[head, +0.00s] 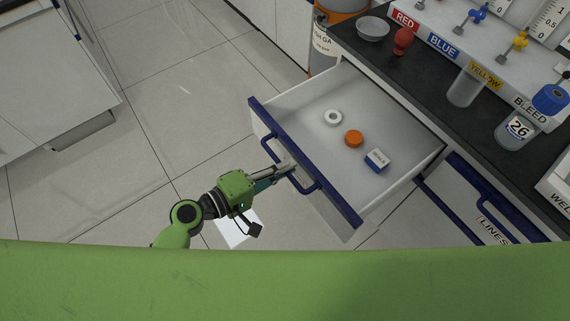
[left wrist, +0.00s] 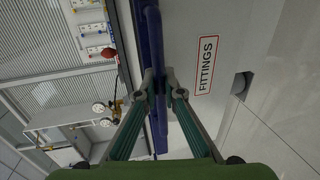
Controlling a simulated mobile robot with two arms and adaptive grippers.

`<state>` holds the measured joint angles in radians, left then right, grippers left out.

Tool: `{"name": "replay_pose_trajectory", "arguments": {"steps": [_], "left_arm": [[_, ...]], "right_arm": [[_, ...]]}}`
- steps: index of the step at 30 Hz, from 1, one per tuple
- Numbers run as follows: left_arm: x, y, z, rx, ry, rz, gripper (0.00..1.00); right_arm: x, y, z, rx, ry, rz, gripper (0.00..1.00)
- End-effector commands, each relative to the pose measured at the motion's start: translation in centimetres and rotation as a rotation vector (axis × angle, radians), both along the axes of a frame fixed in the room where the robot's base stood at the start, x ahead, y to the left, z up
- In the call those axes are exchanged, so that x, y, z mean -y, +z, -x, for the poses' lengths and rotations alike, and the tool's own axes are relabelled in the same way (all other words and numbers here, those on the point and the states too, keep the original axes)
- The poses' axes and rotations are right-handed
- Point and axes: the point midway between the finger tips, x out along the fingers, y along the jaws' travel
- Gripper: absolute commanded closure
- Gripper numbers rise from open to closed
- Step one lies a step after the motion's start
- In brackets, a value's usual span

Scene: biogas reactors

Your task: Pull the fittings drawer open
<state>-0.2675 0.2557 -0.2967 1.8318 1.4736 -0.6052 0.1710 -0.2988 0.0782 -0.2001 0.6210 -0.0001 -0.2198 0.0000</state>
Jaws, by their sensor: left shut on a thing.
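The fittings drawer (head: 390,139) stands pulled out from under the dark counter, its inside open to view. It holds a white ring (head: 332,117), an orange cap (head: 354,138) and a small blue and white box (head: 377,159). My left gripper (head: 286,167) is shut on the drawer's blue handle (head: 306,187), at the middle of the drawer front. In the left wrist view, both fingers (left wrist: 159,83) close around the blue handle bar (left wrist: 154,40), beside the FITTINGS label (left wrist: 206,65). My right gripper is not in view.
The dark counter (head: 405,75) carries a grey bowl (head: 373,28), a red knob-shaped thing (head: 403,40), clear vessels and a valve panel (head: 470,50). A LINES drawer (head: 470,200) is shut at the right. An orange container (head: 340,25) stands behind the open drawer. The tiled floor at left is clear.

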Motion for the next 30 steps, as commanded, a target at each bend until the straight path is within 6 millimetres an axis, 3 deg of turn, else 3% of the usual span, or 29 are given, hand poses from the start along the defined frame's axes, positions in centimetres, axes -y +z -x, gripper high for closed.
{"name": "replay_pose_trajectory", "arguments": {"steps": [10,11,12,23,30], "left_arm": [[-0.1,-0.1,0.0,0.000,0.002,-0.001,1.00],[-0.1,-0.1,0.0,0.000,0.002,-0.001,0.84],[-0.1,-0.1,0.0,0.000,0.002,-0.001,0.75],[-0.2,0.0,0.1,0.000,0.001,0.000,0.75],[-2.7,0.5,2.0,-0.002,0.002,-0.003,0.75]], "right_arm": [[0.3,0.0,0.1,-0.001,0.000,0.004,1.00],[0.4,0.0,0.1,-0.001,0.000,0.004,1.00],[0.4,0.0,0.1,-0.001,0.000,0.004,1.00],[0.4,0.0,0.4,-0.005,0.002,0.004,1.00],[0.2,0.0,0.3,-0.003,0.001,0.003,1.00]]}}
